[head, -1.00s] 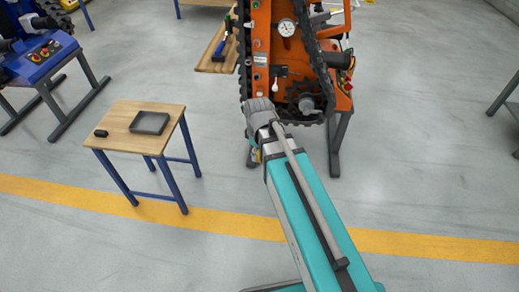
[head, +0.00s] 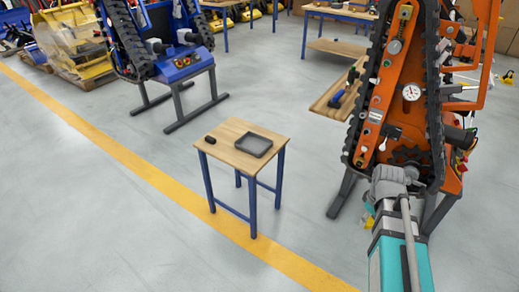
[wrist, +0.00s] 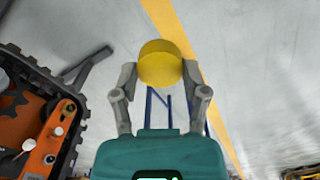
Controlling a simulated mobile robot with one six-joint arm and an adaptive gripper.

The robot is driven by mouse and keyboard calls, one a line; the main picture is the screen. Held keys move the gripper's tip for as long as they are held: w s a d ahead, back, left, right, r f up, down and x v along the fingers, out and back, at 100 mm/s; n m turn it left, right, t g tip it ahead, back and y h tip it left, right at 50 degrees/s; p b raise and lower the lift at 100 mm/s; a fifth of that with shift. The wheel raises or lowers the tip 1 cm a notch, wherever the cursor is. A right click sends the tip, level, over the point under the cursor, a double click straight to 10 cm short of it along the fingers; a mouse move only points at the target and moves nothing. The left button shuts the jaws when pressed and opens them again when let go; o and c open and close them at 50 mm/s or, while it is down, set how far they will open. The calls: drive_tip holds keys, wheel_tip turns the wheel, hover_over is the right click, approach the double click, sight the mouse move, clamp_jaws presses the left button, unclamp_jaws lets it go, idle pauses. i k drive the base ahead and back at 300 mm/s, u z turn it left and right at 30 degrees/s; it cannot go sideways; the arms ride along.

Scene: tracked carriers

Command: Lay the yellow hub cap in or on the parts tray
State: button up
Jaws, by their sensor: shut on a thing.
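The yellow hub cap (wrist: 160,64) is a short round yellow piece between the fingertips of my gripper (wrist: 160,72) in the wrist view. The gripper is shut on it and holds it clear of the floor. In the head view my arm hides most of the gripper and the cap, low in front of the orange carrier. The parts tray (head: 254,145) is a dark shallow square tray. It lies on a small wooden table (head: 228,156) with blue legs, to the left of my arm and apart from it.
A small black object (head: 210,140) lies on the table left of the tray. The orange tracked carrier (head: 393,110) stands close beside my arm. A blue carrier (head: 185,64) stands farther back. Floor around the small table is clear.

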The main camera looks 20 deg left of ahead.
sight(248, 143)
drive_tip(key=z, duration=0.35)
drive_tip(key=k, duration=0.45)
drive_tip(key=z, duration=0.95)
drive_tip(key=k, duration=0.8)
drive_tip(key=z, duration=0.35)
drive_tip(key=i, duration=0.65)
drive_tip(key=u, duration=0.5)
drive_tip(key=i, duration=0.7)
drive_tip(key=u, duration=0.5)
drive_tip(key=i, duration=0.7)
drive_tip(key=u, duration=0.5)
drive_tip(key=i, duration=0.6)
drive_tip(key=u, duration=0.45)
